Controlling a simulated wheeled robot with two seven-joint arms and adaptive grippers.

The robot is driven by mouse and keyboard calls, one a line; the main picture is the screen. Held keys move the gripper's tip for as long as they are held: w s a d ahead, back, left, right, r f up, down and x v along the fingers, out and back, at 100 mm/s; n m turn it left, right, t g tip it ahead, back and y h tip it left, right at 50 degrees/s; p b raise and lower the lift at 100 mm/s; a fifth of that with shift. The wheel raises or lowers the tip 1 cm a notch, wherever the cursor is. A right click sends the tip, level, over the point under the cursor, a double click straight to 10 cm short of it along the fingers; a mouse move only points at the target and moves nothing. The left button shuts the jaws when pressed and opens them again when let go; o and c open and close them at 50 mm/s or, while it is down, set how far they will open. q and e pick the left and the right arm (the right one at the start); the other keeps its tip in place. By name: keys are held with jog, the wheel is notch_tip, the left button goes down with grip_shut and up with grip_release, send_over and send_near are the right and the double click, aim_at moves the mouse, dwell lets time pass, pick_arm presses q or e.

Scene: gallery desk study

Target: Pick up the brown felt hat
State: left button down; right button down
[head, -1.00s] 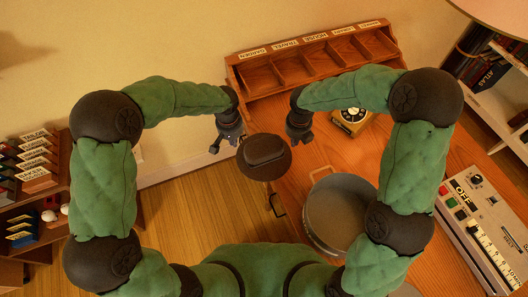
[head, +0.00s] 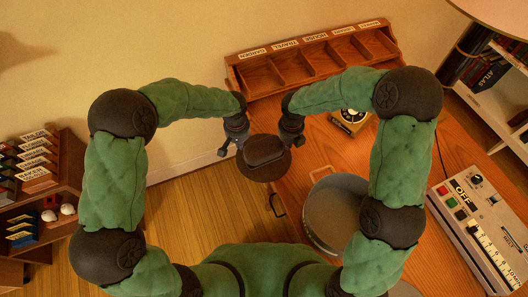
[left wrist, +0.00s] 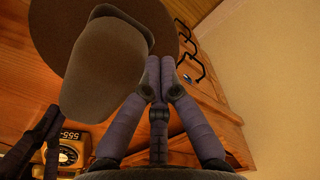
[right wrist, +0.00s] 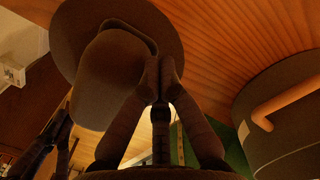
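The brown felt hat (head: 264,158) shows between my two grippers in the head view, over the near left end of the desk. Its crown faces up, and what bears it is hidden. My left gripper (head: 231,147) is at the brim's left side and my right gripper (head: 289,142) at its right. In the left wrist view the fingertips (left wrist: 160,66) are together in front of the hat's brim (left wrist: 60,30). In the right wrist view the fingertips (right wrist: 160,68) are also together in front of the brim (right wrist: 68,40). I see no brim clearly between either pair; contact is unclear.
A round grey container (head: 336,215) stands on the desk (head: 310,160), right of the hat. A dial telephone (head: 350,119) and a wooden compartment rack (head: 300,62) lie beyond. A control panel (head: 485,215) is at right, shelves (head: 40,190) at left.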

pick_arm(q)
jog(key=shift+d+r, duration=0.15)
jog(key=shift+d, duration=0.25)
pick_arm(e)
jog(key=shift+a+r, duration=0.15)
jog(key=shift+a, duration=0.25)
